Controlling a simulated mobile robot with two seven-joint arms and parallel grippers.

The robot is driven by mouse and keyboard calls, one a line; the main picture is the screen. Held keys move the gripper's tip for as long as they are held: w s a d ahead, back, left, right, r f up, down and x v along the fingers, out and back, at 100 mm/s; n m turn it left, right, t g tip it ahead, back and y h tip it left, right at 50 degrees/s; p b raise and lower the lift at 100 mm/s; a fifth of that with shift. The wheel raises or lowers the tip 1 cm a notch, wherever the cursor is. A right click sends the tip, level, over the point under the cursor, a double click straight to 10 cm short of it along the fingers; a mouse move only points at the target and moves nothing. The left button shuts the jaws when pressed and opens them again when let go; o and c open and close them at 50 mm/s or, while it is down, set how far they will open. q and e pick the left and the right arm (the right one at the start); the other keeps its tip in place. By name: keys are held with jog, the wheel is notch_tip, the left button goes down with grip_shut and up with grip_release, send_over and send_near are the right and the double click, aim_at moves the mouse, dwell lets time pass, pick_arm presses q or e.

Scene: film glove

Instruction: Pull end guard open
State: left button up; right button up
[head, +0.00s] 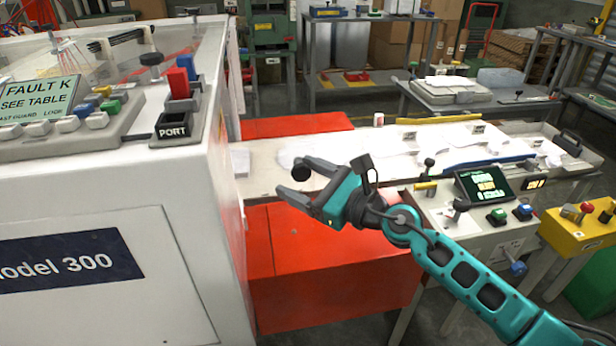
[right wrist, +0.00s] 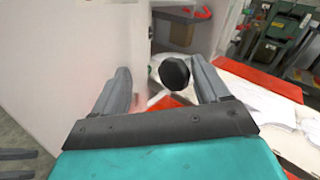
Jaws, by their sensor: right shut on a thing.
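My right gripper (head: 306,180) is at the right end of the large white machine (head: 120,200), above the red housing. Its two grey fingers are apart, with a round black knob (head: 301,171) between them. The right wrist view also shows the knob (right wrist: 175,73) between the fingers, nearer the right one. What the knob is fixed to is hidden. A pale upright panel (right wrist: 75,50) stands left of the fingers in that view; I cannot tell whether it is the end guard. Two dark bars at that view's lower left may be my left gripper's fingers.
A red housing (head: 330,262) lies below my right gripper. A white bed with papers (head: 450,140) runs to the right, with a small screen (head: 484,185) and control knobs near my right arm. A control panel (head: 60,120) tops the white machine. Benches stand behind.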

jog(key=shift+s+a+r+g, duration=0.15)
jog(key=shift+s+a+g, duration=0.2)
jog(key=shift+a, duration=0.1)
jog(key=b+v, duration=0.2)
jog(key=v, duration=1.1)
jog(key=shift+w+d+f+b, duration=0.25)
jog(key=shift+d+f+b, duration=0.05)
jog(key=shift+f+b, duration=0.1)
